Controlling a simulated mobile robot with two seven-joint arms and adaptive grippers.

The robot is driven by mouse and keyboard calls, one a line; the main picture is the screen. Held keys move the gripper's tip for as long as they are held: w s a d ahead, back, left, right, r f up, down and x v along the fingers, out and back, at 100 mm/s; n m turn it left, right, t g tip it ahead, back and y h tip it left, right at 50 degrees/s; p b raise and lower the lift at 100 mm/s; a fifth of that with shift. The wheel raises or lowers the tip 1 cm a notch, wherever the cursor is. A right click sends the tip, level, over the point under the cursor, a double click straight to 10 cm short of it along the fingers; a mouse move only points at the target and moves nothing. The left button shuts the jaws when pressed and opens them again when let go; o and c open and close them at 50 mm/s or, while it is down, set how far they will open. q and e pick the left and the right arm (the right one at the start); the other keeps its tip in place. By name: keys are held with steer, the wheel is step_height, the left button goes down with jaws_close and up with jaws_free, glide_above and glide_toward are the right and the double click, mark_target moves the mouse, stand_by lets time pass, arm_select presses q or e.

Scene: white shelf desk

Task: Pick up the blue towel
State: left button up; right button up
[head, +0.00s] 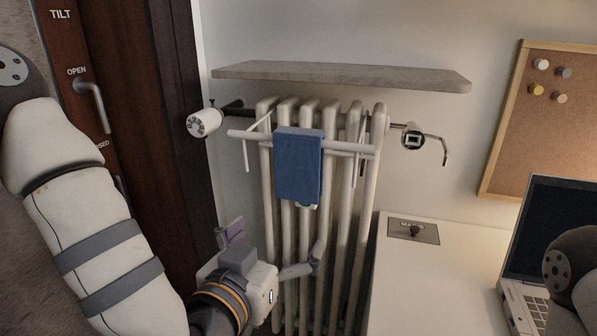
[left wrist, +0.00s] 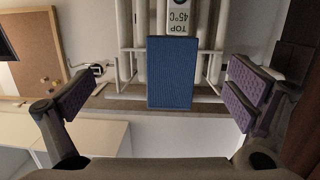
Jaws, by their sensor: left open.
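The blue towel (head: 299,168) hangs folded over a white rail (head: 352,147) in front of the white radiator. My left gripper (head: 274,246) is below the towel in the head view, open and empty, its fingers spread apart. In the left wrist view the blue towel (left wrist: 169,74) lies between the two purple-padded fingers of the left gripper (left wrist: 160,96) and touches neither. My right gripper is not in view.
A grey shelf (head: 345,77) is above the radiator (head: 343,220). A valve knob (head: 204,122) sticks out at its left. A white desk (head: 420,285) with a laptop (head: 545,240) stands at the right. A dark door (head: 150,110) is at the left.

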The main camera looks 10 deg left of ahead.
arm_select(q)
step_height(320, 180, up, 5)
steer(key=w+t, duration=0.1)
steer(key=t, duration=0.1)
steer(key=b, duration=0.5)
glide_toward(296, 165)
steer(key=f, duration=0.2)
steer(key=w, duration=0.3)
steer(key=w+d+r, duration=0.1)
steer(key=w, duration=0.1)
steer(key=w+r, duration=0.1)
steer(key=w, duration=0.2)
steer(key=shift+w+d, duration=0.2)
steer(key=shift+w, duration=0.15)
steer(key=c, duration=1.4)
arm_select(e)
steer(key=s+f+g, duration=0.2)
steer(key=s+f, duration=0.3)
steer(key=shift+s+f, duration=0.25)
